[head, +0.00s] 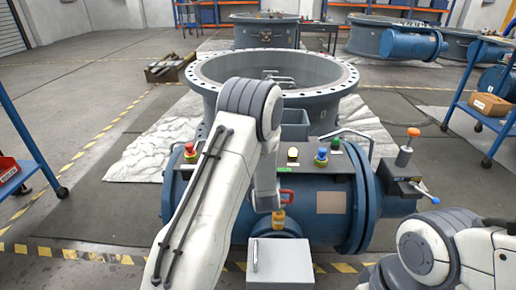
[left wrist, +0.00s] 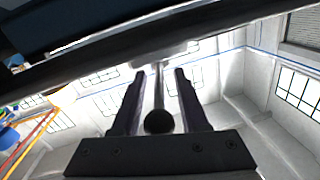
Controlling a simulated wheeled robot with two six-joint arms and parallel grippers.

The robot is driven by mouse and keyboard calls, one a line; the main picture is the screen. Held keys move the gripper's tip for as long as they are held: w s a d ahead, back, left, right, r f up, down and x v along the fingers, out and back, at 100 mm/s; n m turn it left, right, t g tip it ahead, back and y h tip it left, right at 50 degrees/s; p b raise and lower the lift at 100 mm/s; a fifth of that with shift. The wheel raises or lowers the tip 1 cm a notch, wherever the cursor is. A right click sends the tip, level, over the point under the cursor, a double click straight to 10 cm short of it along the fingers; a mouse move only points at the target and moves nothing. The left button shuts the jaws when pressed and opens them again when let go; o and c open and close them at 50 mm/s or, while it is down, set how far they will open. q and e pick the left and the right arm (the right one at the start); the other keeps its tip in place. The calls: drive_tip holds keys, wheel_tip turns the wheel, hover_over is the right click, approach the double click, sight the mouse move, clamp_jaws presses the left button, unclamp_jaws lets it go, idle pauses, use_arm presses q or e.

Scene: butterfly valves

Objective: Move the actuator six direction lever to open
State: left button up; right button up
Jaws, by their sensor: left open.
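A blue cylindrical actuator (head: 312,205) lies in front of a large round grey butterfly valve (head: 330,75). My left arm reaches across the actuator's front, and its fingers are hidden from the head view. In the left wrist view my left gripper (left wrist: 160,75) is open, its two dark fingers on either side of a thin metal rod with a black ball knob (left wrist: 159,122). Clear gaps show between the rod and the fingers. I cannot tell which actuator lever this is. My right arm shows at bottom right, with its gripper out of view.
The actuator carries a red button (head: 189,150), a blue-and-yellow knob (head: 321,158), a red handle (head: 286,195), an orange-topped post (head: 406,148) and a blue-tipped lever (head: 429,194). A grey box (head: 280,263) stands in front. Blue carts flank both sides; open floor lies left.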

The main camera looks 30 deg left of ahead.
use_arm(q)
drive_tip(key=p+v, duration=0.1)
drive_tip(key=v, duration=0.9)
drive_tip(key=shift+p, duration=0.35)
